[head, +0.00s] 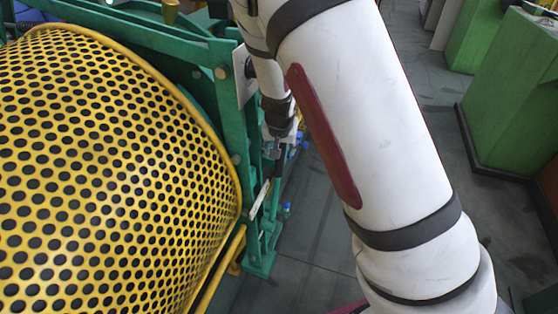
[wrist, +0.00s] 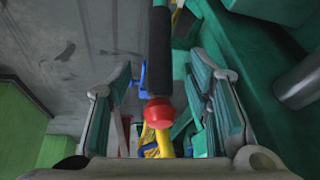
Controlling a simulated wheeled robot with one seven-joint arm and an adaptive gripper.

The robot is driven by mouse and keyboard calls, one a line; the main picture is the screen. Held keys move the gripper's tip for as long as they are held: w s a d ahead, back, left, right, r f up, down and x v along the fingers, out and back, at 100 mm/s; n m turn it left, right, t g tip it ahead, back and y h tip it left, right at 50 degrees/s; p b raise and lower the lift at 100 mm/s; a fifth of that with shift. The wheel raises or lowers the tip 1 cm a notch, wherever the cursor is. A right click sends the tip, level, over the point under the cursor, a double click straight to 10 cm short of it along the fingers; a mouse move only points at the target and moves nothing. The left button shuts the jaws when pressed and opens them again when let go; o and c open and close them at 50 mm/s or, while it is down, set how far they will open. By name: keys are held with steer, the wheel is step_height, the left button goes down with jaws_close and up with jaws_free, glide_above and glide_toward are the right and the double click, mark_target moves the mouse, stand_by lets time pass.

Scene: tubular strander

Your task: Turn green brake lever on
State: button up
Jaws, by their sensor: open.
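In the wrist view a dark, rod-like handle (wrist: 160,50) runs down from the top edge, with a round red knob (wrist: 158,113) at its near end. It looks like the brake lever, though its grip appears black, not green. My gripper (wrist: 160,85) is open, with one finger on each side of the handle and knob; I see a gap on both sides. In the head view my gripper (head: 273,150) is small, beside the green machine frame, pointing down. A dark upright bar (head: 275,172) shows just below it, and my arm covers much of this area.
A yellow perforated guard (head: 110,170) fills the left of the head view, beside the green frame (head: 225,100). Green cabinets (head: 510,90) stand at the right. Grey floor (head: 315,225) is open between. Green machine parts (wrist: 270,60) lie close right in the wrist view.

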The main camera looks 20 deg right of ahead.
steer(key=b+x, duration=0.2)
steer(key=x, duration=0.6)
steer(key=shift+f, duration=0.1)
jaws_close()
